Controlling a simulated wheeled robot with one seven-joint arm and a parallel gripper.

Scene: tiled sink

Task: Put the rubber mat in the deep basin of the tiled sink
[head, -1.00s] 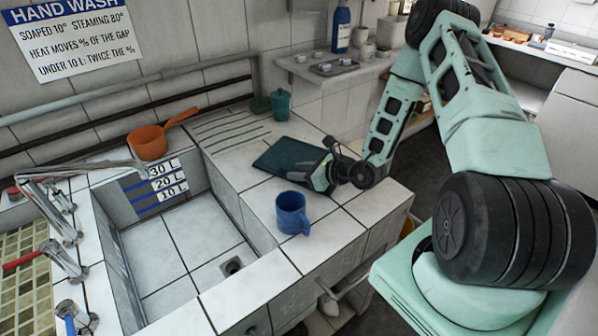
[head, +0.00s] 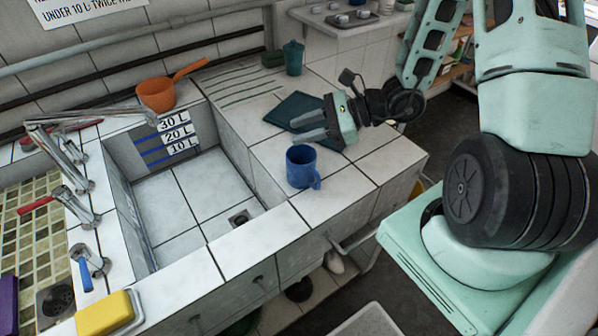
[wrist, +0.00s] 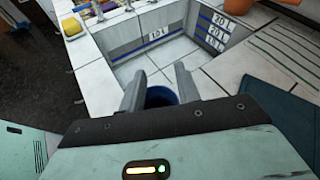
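The rubber mat (head: 293,108) is a dark teal sheet lying flat on the tiled counter right of the deep basin. It also shows at the right of the wrist view (wrist: 290,122). My gripper (head: 306,126) is over the mat's near side, its fingers apart and empty, pointing left. My arm's end hides the mat's right part. In the wrist view the two grey fingers (wrist: 160,88) are spread. The deep basin (head: 185,200) of the tiled sink is empty, with 10, 20 and 30 L marks on its wall.
A blue mug (head: 301,166) stands on the counter just in front of my gripper, near the basin. An orange dipper (head: 156,95) sits at the back rim and a teal cup (head: 293,57) behind the mat. Metal taps (head: 75,205) line the left; a yellow sponge (head: 103,312) is at front left.

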